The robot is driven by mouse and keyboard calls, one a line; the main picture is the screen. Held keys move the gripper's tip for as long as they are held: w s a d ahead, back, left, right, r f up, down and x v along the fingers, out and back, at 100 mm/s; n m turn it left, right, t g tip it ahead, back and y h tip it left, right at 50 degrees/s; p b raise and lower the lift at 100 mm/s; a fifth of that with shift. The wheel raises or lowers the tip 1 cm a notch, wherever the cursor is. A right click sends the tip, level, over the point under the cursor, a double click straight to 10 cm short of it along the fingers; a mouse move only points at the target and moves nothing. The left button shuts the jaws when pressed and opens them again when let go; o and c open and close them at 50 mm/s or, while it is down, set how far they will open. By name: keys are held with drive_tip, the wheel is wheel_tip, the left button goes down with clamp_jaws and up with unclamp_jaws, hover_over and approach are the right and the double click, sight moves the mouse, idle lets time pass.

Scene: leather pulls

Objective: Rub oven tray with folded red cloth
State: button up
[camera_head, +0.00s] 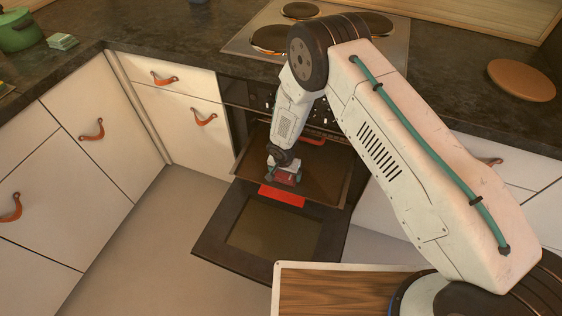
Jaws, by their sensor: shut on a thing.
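The oven tray (325,170) is a dark brown, shallow tray pulled out of the oven above the lowered door. My wrist hides part of the tray.
The open oven door (215,238) hangs below the tray. White cabinets with orange leather pulls (92,130) stand to the left. The dark counter bears a hob (262,25), a green pot (20,32) and a round board (521,80). The floor (150,235) at left is clear.

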wheel_tip(320, 180, up, 2)
drive_tip(key=shift+d+r, duration=0.15)
drive_tip(key=shift+r, duration=2.8)
